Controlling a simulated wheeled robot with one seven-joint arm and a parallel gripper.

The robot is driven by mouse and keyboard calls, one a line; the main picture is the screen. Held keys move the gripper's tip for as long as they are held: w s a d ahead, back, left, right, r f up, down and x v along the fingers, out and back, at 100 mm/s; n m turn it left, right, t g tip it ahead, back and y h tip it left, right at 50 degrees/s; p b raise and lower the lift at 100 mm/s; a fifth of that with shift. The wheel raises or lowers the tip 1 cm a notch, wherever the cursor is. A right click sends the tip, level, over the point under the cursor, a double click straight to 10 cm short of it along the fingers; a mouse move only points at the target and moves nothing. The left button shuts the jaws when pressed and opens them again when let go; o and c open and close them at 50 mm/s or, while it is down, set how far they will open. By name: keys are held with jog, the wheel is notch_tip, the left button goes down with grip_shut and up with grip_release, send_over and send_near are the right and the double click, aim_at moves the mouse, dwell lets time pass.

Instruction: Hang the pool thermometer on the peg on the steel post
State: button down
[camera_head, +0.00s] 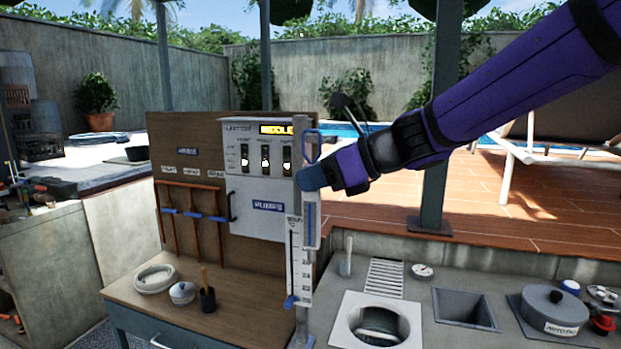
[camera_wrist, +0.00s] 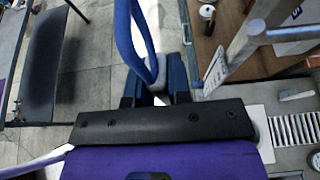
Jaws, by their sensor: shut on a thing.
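My gripper (camera_head: 312,180) is shut on the pool thermometer, beside the upper part of the steel post in the head view. The thermometer's blue loop (camera_head: 319,143) stands up above the jaws. In the wrist view the loop (camera_wrist: 123,38) rises from between the fingertips (camera_wrist: 155,88), with a grey part at its base. The steel post (camera_head: 301,318) carries a white scale board (camera_head: 298,262). In the wrist view a blue bar (camera_wrist: 292,33), perhaps the peg, juts right from the post (camera_wrist: 246,42), apart from the loop.
A grey control box (camera_head: 260,205) on a wooden board stands just left of the post. A wooden bench (camera_head: 230,325) holds a ring, a small pot and a dark cup. At right, a stone counter (camera_head: 450,335) has a round skimmer opening (camera_head: 352,305), a basin and a lidded pot.

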jog(key=w+d+f, duration=0.1)
jog(key=w+d, duration=0.1)
jog(key=w, duration=0.4)
jog(key=shift+w+d+f, duration=0.25)
jog(key=shift+w+f, duration=0.1)
dwell(0.7)
dwell(0.5)
jog(key=c, duration=1)
grip_release()
jog(key=v, duration=1)
jog(key=s+d+f+n+h, duration=0.2)
jog(key=s+d+n+h, duration=0.2)
jog(key=s+n, duration=0.3)
jog(key=s+d+f+n+h, duration=0.3)
jog(key=s+d+n, duration=0.4)
jog(key=s, duration=0.3)
jog(key=s+d+f+n+h, duration=0.3)
jog(key=s+d+n+h, duration=0.2)
jog(key=s+n, duration=0.3)
jog(key=shift+s+d+f+t+h, duration=0.15)
jog(key=shift+d+t+h, duration=0.15)
jog(key=shift+d, duration=0.35)
